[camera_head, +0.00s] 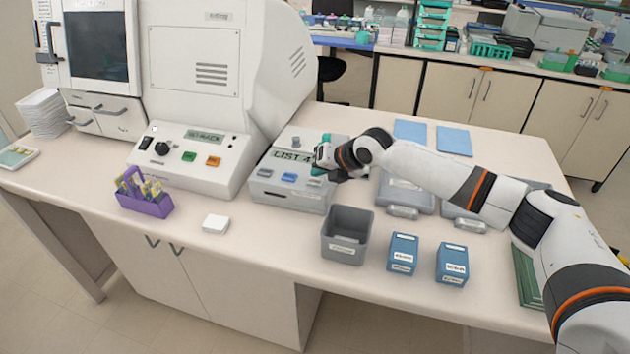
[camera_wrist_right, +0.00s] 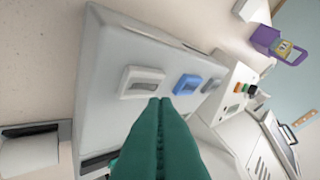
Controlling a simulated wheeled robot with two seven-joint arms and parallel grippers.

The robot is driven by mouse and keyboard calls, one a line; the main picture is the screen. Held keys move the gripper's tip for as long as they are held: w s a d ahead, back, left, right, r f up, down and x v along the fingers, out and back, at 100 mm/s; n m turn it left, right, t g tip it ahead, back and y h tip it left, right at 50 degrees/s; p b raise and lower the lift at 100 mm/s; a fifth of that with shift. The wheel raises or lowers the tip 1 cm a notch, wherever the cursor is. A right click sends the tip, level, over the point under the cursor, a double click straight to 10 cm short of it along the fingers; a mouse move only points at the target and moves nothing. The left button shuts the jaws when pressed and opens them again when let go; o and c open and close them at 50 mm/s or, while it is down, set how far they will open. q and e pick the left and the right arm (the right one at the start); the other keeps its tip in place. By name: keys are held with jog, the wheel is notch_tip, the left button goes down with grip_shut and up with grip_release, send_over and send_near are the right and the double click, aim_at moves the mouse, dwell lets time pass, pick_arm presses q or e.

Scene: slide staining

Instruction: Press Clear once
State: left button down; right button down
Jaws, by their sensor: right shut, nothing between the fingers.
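A grey control box (camera_head: 290,196) with a display reading "LIST 4" (camera_head: 291,156) stands on the bench. Its sloped front has a grey button (camera_head: 265,172) at left, a blue button (camera_head: 288,177) in the middle and a pale button (camera_head: 315,182) at right. I cannot read any button's label. My right gripper (camera_head: 320,168) is shut and empty over the box's right part. In the right wrist view the teal fingertips (camera_wrist_right: 162,100) lie close to the pale button (camera_wrist_right: 142,82), with the blue button (camera_wrist_right: 187,84) just beyond; contact cannot be told. My left gripper is out of view.
A large white machine with its own control panel (camera_head: 189,172) stands left of the box. A purple rack (camera_head: 147,206) and a small white block (camera_head: 215,224) are at front left. A grey bin (camera_head: 346,251) and two blue boxes (camera_head: 403,255) stand in front at right.

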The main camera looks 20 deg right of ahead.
aim_at(320, 183)
jog(key=shift+f, duration=0.1)
jog(key=shift+f, duration=0.35)
jog(key=shift+f+b, duration=0.3)
jog(key=shift+f, duration=0.05)
dwell(0.9)
jog(key=shift+r, duration=0.15)
jog(key=shift+r+p, duration=0.6)
jog(key=shift+p, duration=0.05)
notch_tip(320, 183, up, 5)
jog(key=p, duration=0.4)
jog(key=shift+r, duration=0.1)
